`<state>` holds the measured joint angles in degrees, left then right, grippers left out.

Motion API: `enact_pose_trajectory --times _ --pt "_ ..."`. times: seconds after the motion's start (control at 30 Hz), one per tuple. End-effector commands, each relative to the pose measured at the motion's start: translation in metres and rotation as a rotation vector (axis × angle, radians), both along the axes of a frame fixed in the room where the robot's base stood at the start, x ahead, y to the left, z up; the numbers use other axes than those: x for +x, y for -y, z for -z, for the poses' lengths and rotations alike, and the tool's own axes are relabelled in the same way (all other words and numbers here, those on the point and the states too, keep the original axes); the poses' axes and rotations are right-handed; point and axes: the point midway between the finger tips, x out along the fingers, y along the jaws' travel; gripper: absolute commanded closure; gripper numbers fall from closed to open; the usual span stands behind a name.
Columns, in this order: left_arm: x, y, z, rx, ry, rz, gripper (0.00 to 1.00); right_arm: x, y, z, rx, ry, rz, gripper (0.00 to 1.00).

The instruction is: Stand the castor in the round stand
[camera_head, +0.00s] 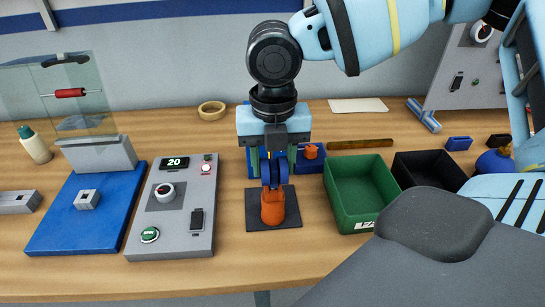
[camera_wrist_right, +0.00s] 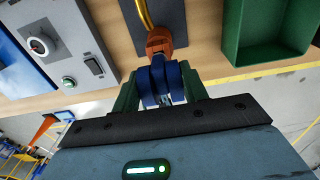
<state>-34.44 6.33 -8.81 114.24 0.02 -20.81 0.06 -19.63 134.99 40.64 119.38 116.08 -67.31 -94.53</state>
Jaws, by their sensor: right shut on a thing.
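My right gripper (camera_head: 273,175) points down over a dark square plate (camera_head: 292,220) on the table. It is shut on the castor, whose blue part sits between the green fingers, as the right wrist view shows (camera_wrist_right: 160,82). The castor's orange part (camera_head: 272,208) hangs below and stands over the plate; I cannot tell whether it touches. A curved yellow rod or rim (camera_wrist_right: 146,14) shows on the plate beside the orange part. It may belong to the round stand, which is otherwise hidden by the gripper and castor. My left gripper is out of view.
A grey control box (camera_head: 176,235) with a display reading 20 stands left of the plate, beside a blue base (camera_head: 60,225). A green bin (camera_head: 360,190) and a black bin (camera_head: 428,168) stand right. A blue holder (camera_head: 310,165) with an orange piece is behind.

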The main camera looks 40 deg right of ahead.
Motion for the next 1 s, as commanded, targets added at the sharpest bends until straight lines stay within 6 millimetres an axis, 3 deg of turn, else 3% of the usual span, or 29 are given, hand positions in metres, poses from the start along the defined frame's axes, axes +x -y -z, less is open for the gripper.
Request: enact_pose_trajectory --times 0.67,0.7,0.87,1.0 --pt "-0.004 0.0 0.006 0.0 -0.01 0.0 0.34 0.0 0.0 0.015 0.001 -0.001 0.001 0.77" --pt "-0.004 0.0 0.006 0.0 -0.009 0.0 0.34 0.0 0.0 0.014 0.001 0.001 0.001 0.51" --pt "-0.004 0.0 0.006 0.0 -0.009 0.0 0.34 0.0 0.0 0.014 0.001 0.001 0.0 0.31" --pt "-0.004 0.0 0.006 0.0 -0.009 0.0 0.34 0.0 0.0 0.014 0.001 0.001 0.0 0.31"
